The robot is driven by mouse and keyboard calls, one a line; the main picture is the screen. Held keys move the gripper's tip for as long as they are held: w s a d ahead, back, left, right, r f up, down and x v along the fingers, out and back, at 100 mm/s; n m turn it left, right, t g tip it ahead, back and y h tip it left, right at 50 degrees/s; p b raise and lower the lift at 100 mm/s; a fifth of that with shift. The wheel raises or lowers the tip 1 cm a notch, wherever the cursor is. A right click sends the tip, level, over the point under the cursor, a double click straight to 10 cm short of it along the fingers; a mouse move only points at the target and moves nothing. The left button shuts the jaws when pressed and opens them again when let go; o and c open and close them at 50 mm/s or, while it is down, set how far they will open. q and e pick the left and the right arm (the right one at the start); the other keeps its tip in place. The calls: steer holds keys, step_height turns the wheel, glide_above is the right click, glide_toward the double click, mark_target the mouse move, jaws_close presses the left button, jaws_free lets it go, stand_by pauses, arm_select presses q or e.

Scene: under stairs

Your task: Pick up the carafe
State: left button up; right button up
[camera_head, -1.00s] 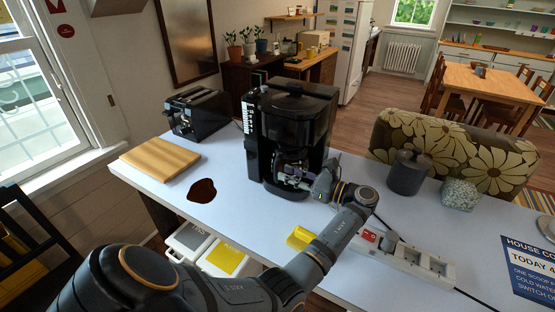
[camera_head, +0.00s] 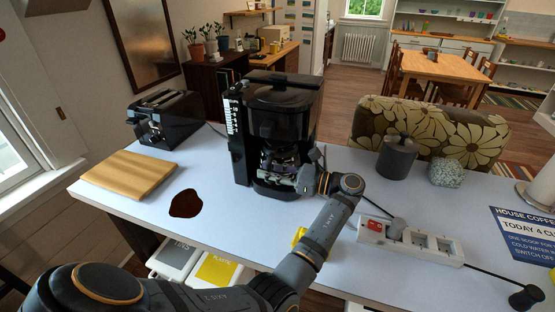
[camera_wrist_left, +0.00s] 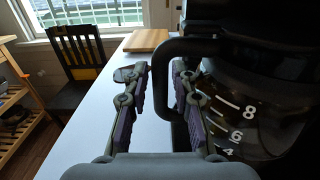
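The carafe (camera_head: 279,157) sits inside the black coffee maker (camera_head: 243,160), partly hidden by the machine and my gripper. In the left wrist view its dark glass (camera_wrist_left: 262,118) shows white level numbers, and its black handle (camera_wrist_left: 165,65) loops toward me. My left gripper (camera_head: 281,181) is at the front of the coffee maker, by the carafe. In the left wrist view, its fingers (camera_wrist_left: 160,85) are apart, with the handle between them. The right finger appears to lie between handle and glass. Contact cannot be told. My right gripper is not in view.
A cutting board (camera_head: 130,174), a toaster (camera_head: 164,118) and a dark spill (camera_head: 186,203) are to the left on the counter. A power strip (camera_head: 411,241), a dark canister (camera_head: 397,158) and a speckled pot (camera_head: 445,173) are to the right.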

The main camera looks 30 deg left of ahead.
arm_select(q)
steer(key=shift+c, duration=1)
steer(key=shift+a, duration=0.1)
steer(key=shift+c, duration=1.2)
jaws_close()
steer(key=shift+r, duration=0.1)
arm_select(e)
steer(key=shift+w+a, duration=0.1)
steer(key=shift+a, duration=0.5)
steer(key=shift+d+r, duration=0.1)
